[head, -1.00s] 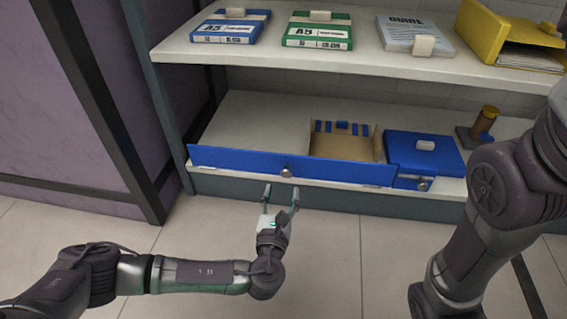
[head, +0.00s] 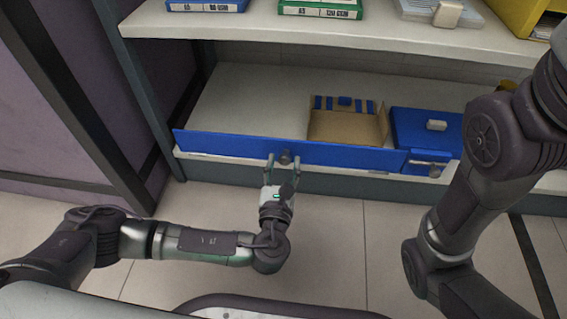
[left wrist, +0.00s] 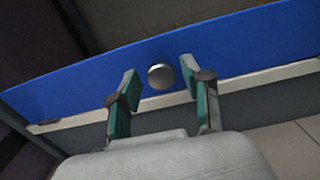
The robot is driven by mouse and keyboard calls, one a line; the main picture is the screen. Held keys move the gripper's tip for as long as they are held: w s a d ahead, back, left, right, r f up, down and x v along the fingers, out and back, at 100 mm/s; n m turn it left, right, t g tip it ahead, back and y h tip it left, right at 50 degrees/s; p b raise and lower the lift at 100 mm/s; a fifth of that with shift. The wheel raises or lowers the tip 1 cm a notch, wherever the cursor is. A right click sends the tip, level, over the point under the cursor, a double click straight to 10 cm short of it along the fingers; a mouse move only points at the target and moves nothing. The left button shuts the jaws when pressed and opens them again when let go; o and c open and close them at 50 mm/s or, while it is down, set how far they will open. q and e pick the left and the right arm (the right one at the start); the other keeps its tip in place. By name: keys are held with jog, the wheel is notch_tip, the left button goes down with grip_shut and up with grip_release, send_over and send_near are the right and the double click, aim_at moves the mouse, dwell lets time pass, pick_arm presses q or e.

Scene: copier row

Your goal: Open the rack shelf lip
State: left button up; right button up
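The rack shelf lip (head: 235,147) is a long blue board standing upright along the front edge of the lower shelf. It carries a round metal knob (head: 285,157). In the left wrist view the knob (left wrist: 160,75) sits ahead of and between the fingertips, with a gap on both sides. My left gripper (head: 284,160) is open and empty, close in front of the knob. The left gripper's teal-padded fingers (left wrist: 159,88) point at the blue lip (left wrist: 235,50). My right arm shows at the right, but its gripper is out of view.
Behind the lip stand an open cardboard box (head: 340,125) and a blue box (head: 425,130) with a pale handle. A metal latch (head: 430,165) is on the blue front at the right. The upper shelf (head: 300,30) overhangs above. The floor (head: 335,225) in front is clear.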

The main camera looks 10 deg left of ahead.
pick_arm(q)
grip_shut()
